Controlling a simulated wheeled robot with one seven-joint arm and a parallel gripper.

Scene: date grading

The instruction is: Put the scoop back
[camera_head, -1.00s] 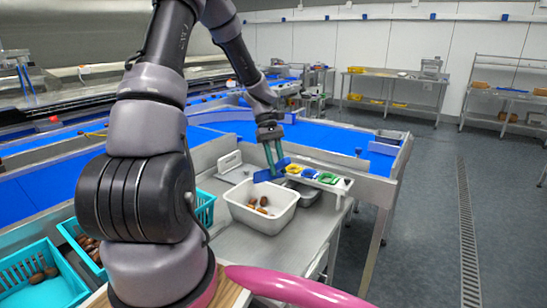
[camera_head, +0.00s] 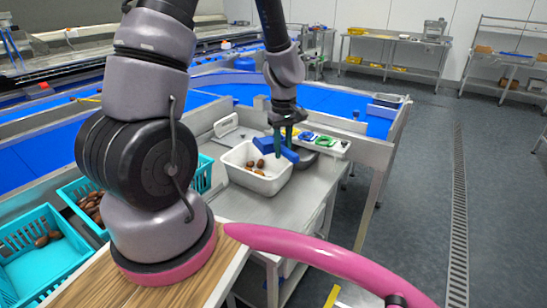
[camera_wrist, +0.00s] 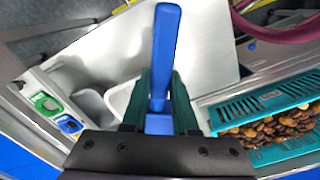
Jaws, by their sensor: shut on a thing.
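My gripper (camera_head: 284,136) is shut on the blue scoop (camera_head: 268,146), above the back right rim of the white bin (camera_head: 238,177). The wrist view shows a long blue part of the scoop (camera_wrist: 165,45) between the two dark green fingers (camera_wrist: 161,85) and reaching out past them. Whether the scoop touches the bin rim I cannot tell. The white bin holds several brown dates (camera_head: 259,165). The fingers and scoop hide part of its back edge.
Teal crates (camera_head: 20,275) with dates stand at left. The steel table front is clear.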

